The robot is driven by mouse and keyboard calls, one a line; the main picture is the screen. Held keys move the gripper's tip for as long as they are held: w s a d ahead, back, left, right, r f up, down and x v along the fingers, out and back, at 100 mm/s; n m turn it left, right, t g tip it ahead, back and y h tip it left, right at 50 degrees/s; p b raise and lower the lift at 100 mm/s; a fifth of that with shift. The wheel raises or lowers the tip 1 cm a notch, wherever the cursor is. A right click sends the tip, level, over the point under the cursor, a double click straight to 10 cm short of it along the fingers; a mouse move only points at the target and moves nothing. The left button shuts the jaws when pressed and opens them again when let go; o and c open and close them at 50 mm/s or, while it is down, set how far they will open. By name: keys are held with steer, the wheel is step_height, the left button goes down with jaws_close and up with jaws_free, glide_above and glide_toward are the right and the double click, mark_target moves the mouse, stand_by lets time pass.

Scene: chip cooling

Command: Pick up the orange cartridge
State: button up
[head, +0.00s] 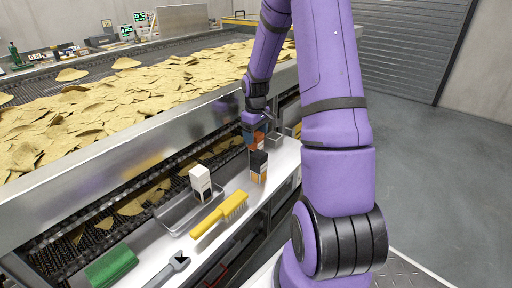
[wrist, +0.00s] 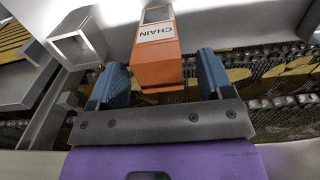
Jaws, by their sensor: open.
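The orange cartridge (wrist: 159,62), a box with a white label reading "CHAIN", shows at the top centre of the wrist view. My gripper (wrist: 162,76) is open, with one blue finger on each side of the cartridge's near end. A gap shows on both sides, wider on the right. In the head view my gripper (head: 255,128) is low over the metal ledge, and the orange cartridge (head: 257,141) shows just below it, partly hidden by the fingers and a dark-topped container in front.
The dark-topped container (head: 258,166) stands close in front of the cartridge. A white box (head: 200,184) in a tray, a yellow brush (head: 220,214), a green block (head: 111,266) and a grey tool (head: 168,270) lie along the ledge (head: 236,183). An open metal box (wrist: 77,44) is left of the gripper.

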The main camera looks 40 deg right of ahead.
steer(key=shift+f, duration=1.35)
steer(key=shift+c, duration=0.4)
steer(key=c, duration=1)
steer(key=shift+r, duration=0.1)
